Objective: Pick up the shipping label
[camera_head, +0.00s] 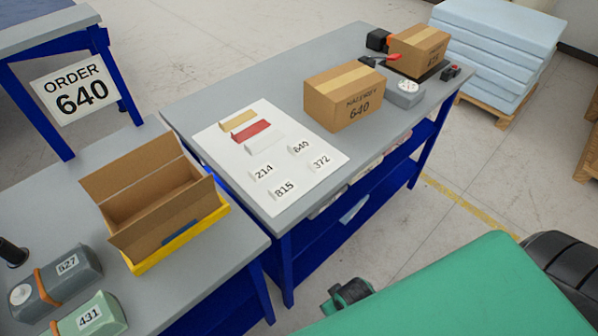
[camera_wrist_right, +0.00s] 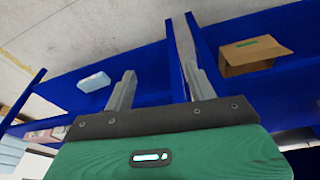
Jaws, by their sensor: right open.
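A white sheet (camera_head: 225,160) on the long grey table carries several small white labels with numbers. The label marked 640 (camera_head: 300,148) lies on the sheet's right part, near labels 372 (camera_head: 321,162), 214 (camera_head: 263,171) and 815 (camera_head: 284,191). A closed cardboard box (camera_head: 345,98) printed 640 stands just behind the sheet. My right gripper (camera_wrist_right: 160,88) is open and empty in the right wrist view, its fingers well apart before the blue table frame. It is away from the labels. My left gripper is not in view.
An order sign (camera_head: 75,90) reads 640. An open carton (camera_head: 155,190) sits in a yellow tray (camera_head: 180,240) on the left table, near containers marked 627 (camera_head: 65,270) and 431 (camera_head: 90,315). Another box (camera_head: 418,48) stands at the far end. Blue shelves lie under the table.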

